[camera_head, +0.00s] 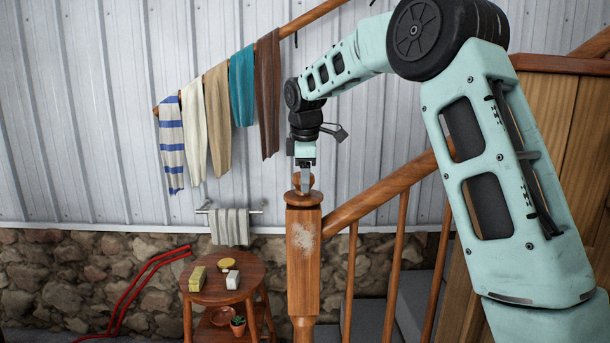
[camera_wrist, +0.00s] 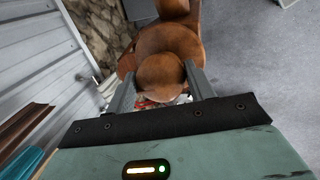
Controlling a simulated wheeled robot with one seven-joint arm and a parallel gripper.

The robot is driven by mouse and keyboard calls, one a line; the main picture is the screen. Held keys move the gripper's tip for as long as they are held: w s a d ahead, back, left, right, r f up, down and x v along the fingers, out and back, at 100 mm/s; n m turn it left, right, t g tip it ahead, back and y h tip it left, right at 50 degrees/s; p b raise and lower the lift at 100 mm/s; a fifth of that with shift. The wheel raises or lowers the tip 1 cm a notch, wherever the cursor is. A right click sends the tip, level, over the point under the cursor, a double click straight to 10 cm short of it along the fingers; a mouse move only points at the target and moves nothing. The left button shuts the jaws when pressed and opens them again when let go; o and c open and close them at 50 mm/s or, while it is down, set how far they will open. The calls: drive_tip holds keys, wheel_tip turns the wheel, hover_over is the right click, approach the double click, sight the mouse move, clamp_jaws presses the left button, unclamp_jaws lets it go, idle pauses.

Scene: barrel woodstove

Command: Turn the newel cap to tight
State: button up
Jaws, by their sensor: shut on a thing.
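The newel cap (camera_head: 296,181) is a round wooden ball on top of the square wooden newel post (camera_head: 304,255). My gripper (camera_head: 305,183) points straight down onto the cap. In the wrist view the cap (camera_wrist: 162,78) sits between the two grey fingers of my gripper (camera_wrist: 160,88), one on each side, and they are shut on it. The near side of the cap is partly hidden by the gripper body. I cannot tell from these views how tight the cap is.
A sloping handrail (camera_head: 385,188) with balusters runs up right from the post. A round wooden stool (camera_head: 240,292) holding small blocks stands left of it. A towel (camera_head: 230,227) hangs on a bar.

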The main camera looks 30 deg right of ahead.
drive_tip(key=m+p, duration=0.1)
drive_tip(key=m, duration=0.1)
drive_tip(key=m+g+h+p, duration=0.1)
drive_tip(key=m, duration=0.2)
drive_tip(key=shift+w+a+r+m+p, duration=0.1)
drive_tip(key=shift+a+r+m+p, duration=0.1)
drive_tip(key=shift+m+p, duration=0.15)
drive_tip(key=m+g+p, duration=0.1)
drive_tip(key=m+p, duration=0.1)
drive_tip(key=m, duration=0.2)
drive_tip(key=shift+m, duration=0.25)
drive_tip(key=m+p, duration=0.2)
drive_tip(key=m+g+p, duration=0.1)
drive_tip(key=m, duration=0.2)
drive_tip(key=shift+w+a+g+p, duration=0.1)
drive_tip(key=shift+w+g+p, duration=0.05)
drive_tip(key=shift+g+p, duration=0.2)
drive_tip(key=m+g+p, duration=0.1)
drive_tip(key=m+p, duration=0.1)
drive_tip(key=m, duration=0.3)
drive_tip(key=shift+w+p, duration=0.1)
drive_tip(key=shift+p, duration=0.2)
drive_tip(key=shift+f+y, duration=0.1)
drive_tip(key=shift+y, duration=0.2)
drive_tip(key=o, duration=0.9)
